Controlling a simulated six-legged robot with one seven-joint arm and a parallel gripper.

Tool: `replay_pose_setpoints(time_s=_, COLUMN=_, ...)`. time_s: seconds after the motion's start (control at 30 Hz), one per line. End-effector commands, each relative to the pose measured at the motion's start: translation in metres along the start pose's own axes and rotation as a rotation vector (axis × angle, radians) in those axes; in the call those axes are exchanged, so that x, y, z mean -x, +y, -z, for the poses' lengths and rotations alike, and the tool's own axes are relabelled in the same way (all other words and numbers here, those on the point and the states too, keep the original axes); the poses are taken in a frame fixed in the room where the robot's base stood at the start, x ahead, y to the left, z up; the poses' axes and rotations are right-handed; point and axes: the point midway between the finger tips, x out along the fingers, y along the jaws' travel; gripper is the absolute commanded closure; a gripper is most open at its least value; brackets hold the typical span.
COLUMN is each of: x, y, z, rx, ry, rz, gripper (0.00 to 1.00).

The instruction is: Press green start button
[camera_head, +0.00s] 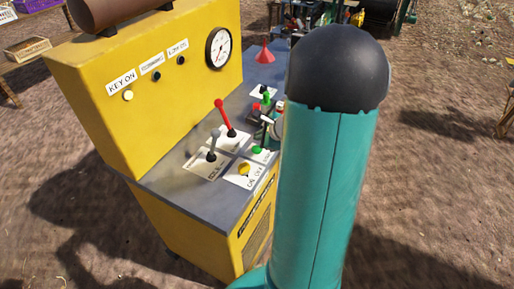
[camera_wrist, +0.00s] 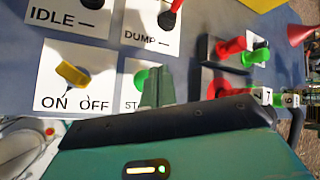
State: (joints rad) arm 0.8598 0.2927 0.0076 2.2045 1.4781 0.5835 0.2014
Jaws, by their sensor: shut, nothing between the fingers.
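The green start button (camera_wrist: 141,77) sits on a white plate marked "STA…" in the wrist view, partly hidden by my gripper (camera_wrist: 157,84). My gripper is shut and empty, its fingertips just beside the button in the picture. I cannot tell whether they touch it. In the head view the green button (camera_head: 257,150) shows on the grey panel of the yellow machine, left of my teal arm. My arm hides part of the panel there.
A yellow ON/OFF switch (camera_wrist: 71,74) is left of the button. Red and green knobs (camera_wrist: 231,46) are at the right. The panel also has a red-handled lever (camera_head: 225,117) and a grey lever (camera_head: 213,144). The yellow console wall (camera_head: 160,95) rises behind.

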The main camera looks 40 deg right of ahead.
Motion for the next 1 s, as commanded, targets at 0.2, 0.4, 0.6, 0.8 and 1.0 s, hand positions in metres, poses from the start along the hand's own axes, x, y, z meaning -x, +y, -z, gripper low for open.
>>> replay_pose_setpoints(time_s=0.2, x=-0.013, y=0.010, z=0.009, rx=0.000, ry=0.000, rz=-0.001, gripper=1.00)
replay_pose_setpoints(time_s=0.4, x=-0.016, y=0.012, z=0.011, rx=0.000, ry=0.000, rz=0.000, gripper=1.00)
replay_pose_setpoints(time_s=0.6, x=-0.016, y=0.011, z=0.011, rx=0.000, ry=0.000, rz=0.000, gripper=1.00)
replay_pose_setpoints(time_s=0.8, x=-0.015, y=0.011, z=0.011, rx=0.000, ry=0.000, rz=0.000, gripper=1.00)
replay_pose_setpoints(time_s=1.0, x=-0.015, y=0.011, z=0.011, rx=0.000, ry=0.000, rz=0.000, gripper=1.00)
